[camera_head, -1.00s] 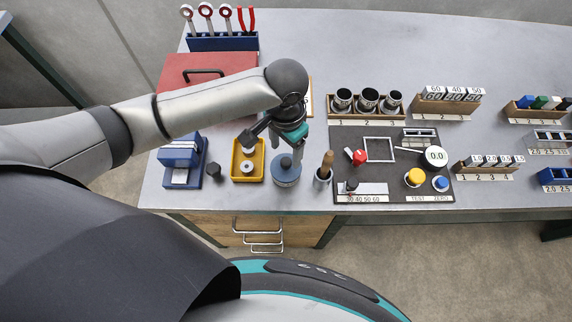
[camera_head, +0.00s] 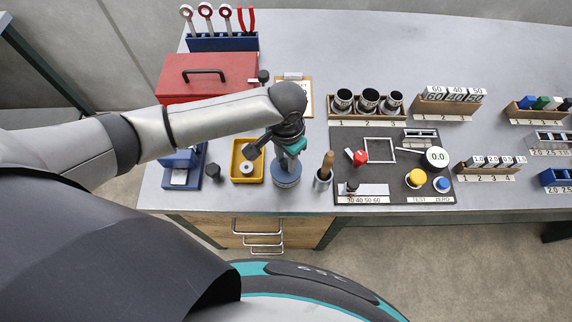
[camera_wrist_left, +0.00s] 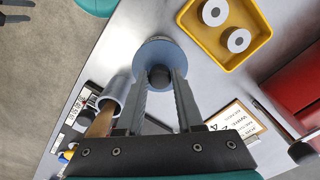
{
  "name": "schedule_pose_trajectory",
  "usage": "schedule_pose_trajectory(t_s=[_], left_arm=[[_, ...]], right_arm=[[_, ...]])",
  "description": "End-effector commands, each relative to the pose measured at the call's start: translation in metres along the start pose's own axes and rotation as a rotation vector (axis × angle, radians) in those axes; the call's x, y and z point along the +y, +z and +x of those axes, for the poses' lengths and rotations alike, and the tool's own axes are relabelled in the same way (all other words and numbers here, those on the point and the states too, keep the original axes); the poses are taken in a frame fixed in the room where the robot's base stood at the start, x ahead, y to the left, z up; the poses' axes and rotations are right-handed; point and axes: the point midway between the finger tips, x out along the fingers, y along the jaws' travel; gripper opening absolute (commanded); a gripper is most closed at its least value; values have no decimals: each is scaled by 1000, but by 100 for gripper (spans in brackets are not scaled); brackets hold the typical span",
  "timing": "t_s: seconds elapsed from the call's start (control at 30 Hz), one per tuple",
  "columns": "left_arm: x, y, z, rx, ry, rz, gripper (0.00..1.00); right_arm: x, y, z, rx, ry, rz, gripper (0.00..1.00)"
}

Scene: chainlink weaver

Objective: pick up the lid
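The blue round lid (camera_head: 286,180) sits on a canister near the front edge of the bench. In the left wrist view the lid (camera_wrist_left: 143,50) has a dark round knob (camera_wrist_left: 159,77) at its middle. My left gripper (camera_head: 287,161) points down right above the lid. In the left wrist view its two fingers (camera_wrist_left: 161,80) stand apart, one on each side of the knob. I cannot tell whether they touch it. The gripper covers part of the lid in the head view. My right gripper is not in view.
A yellow tray (camera_head: 236,163) with round parts is left of the canister. A metal cup (camera_head: 322,182) with a wooden-handled tool stands close on its right. A dark mat (camera_head: 395,175) with gauges lies further right. A red toolbox (camera_head: 170,83) is behind.

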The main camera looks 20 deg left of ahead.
Motion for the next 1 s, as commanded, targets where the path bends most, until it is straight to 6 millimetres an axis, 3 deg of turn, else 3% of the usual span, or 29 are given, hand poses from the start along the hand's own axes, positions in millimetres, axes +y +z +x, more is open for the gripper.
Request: schedule_pose_trajectory(t_s=[0.03, 0.3, 0.77, 1.0], left_arm=[[0, 0, 0, 0, 0, 0, 29], [0, 0, 0, 0, 0, 0, 0], [0, 0, -2, 1, 0, 0, 0], [0, -1, -22, 4, 0, 0, 0]], right_arm=[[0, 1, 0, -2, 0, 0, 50], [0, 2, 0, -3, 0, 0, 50], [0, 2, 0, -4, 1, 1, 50], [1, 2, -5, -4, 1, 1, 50]])
